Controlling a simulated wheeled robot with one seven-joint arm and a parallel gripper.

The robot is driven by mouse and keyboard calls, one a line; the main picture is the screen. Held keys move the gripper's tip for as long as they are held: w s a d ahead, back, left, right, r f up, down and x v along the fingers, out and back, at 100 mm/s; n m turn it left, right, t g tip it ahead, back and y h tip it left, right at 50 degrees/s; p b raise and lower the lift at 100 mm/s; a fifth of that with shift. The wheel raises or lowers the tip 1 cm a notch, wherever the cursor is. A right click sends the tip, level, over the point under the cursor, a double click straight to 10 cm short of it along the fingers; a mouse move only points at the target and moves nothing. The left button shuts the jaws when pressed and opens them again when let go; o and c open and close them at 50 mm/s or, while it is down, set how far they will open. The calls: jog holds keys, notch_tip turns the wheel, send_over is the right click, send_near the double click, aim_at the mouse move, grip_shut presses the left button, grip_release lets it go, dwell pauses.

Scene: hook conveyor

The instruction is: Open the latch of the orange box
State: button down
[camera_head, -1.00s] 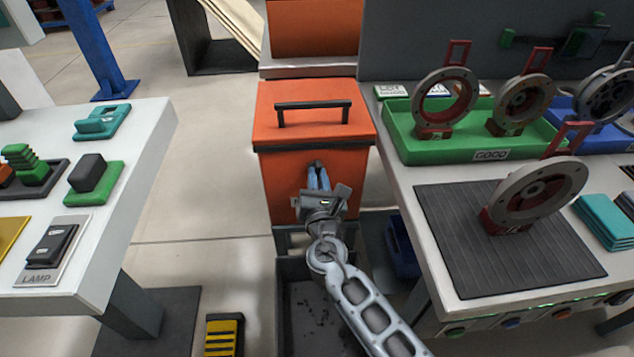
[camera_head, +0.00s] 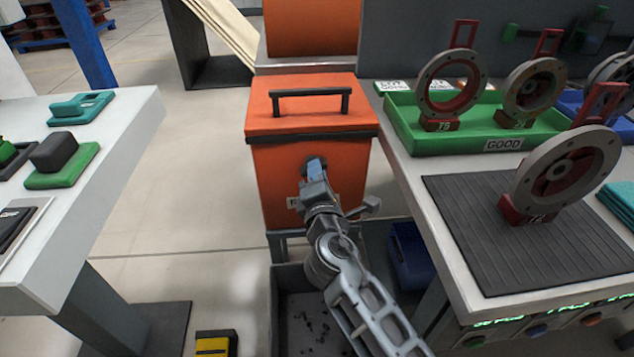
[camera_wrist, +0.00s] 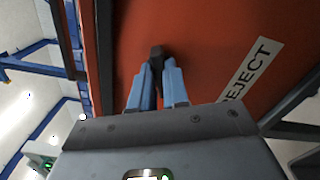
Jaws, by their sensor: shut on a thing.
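The orange box (camera_head: 270,170) stands on a grey stand between the two tables, with a black handle (camera_head: 311,93) on its lid. The lid is down. My gripper (camera_head: 315,168) is at the front face of the box, below the dark rim. In the wrist view my gripper's blue fingers (camera_wrist: 157,85) are shut on the small dark latch (camera_wrist: 157,52). The fingers hide most of the latch in the head view. A white "REJECT" label (camera_wrist: 250,68) is on the box front beside the fingers.
The right table holds a green "GOOD" tray (camera_head: 480,147) with flanged parts and a ribbed dark mat (camera_head: 490,250) with another part. The left table (camera_head: 120,150) holds switch-like items. A grey open bin (camera_head: 290,285) is under the box, beside a blue bin (camera_head: 410,255).

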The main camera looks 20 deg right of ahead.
jog(key=shift+f+m+b, duration=0.2)
jog(key=shift+m+b, duration=1.45)
jog(key=shift+m, duration=0.65)
jog(key=c, duration=1.1)
grip_release()
jog(key=v, duration=0.8)
jog(key=shift+r, duration=0.1)
jog(key=shift+w, duration=0.1)
